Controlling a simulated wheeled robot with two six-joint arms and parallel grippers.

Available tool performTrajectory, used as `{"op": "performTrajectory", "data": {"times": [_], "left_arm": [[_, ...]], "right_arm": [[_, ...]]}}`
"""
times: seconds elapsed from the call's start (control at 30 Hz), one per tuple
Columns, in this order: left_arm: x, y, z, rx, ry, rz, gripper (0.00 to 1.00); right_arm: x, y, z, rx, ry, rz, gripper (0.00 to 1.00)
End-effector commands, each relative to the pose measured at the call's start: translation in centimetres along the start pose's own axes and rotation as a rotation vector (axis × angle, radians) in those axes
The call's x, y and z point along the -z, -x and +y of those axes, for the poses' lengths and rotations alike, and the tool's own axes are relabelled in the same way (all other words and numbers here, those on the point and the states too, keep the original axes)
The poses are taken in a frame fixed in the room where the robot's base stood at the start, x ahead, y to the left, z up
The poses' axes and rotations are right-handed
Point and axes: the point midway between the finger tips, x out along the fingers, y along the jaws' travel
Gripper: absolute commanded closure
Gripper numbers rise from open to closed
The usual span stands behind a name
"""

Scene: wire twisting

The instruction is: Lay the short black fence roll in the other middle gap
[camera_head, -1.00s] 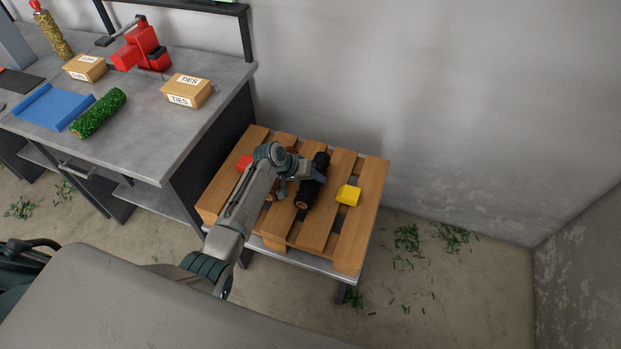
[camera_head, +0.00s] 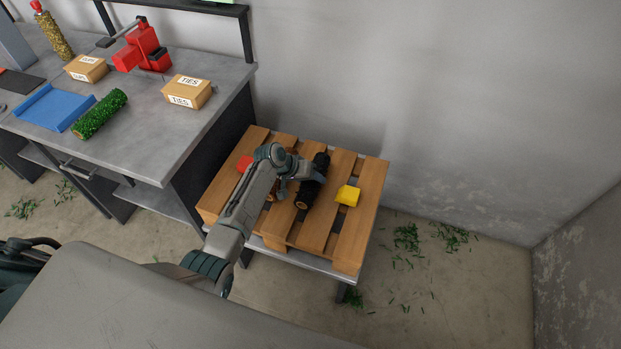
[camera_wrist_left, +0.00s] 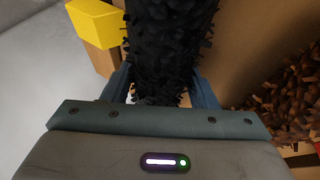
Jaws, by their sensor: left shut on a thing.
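The short black fence roll (camera_head: 305,194) is at the pallet (camera_head: 344,246), along a middle gap between its slats. It also fills the top middle of the left wrist view (camera_wrist_left: 168,45). My left gripper (camera_head: 312,172) is shut on the roll, with one finger on each side of it. I cannot tell whether the roll rests fully in the gap. A brown roll (camera_wrist_left: 290,85) lies to its side in the wrist view, mostly hidden behind my arm in the head view. My right gripper is not in view.
A yellow block (camera_head: 348,195) sits on the pallet right of the black roll, and a red block (camera_head: 244,163) to the left. The workbench (camera_head: 150,140) at left holds a green roll (camera_head: 99,114), a blue tray (camera_head: 54,106), boxes of ties (camera_head: 187,91) and a red tool (camera_head: 142,47).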

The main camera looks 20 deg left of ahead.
Motion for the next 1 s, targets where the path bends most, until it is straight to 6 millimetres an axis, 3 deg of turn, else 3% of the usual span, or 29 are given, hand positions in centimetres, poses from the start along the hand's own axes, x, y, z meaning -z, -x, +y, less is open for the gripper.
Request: {"op": "performTrajectory", "data": {"times": [0.6, 1.0], "left_arm": [[-0.3, -0.8, -0.4, 0.000, 0.000, 0.001, 0.73], [0.1, 0.1, 0.1, 0.000, 0.000, 0.001, 0.73]], "right_arm": [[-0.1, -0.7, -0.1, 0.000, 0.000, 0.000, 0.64], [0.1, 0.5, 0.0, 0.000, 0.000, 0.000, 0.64]]}}
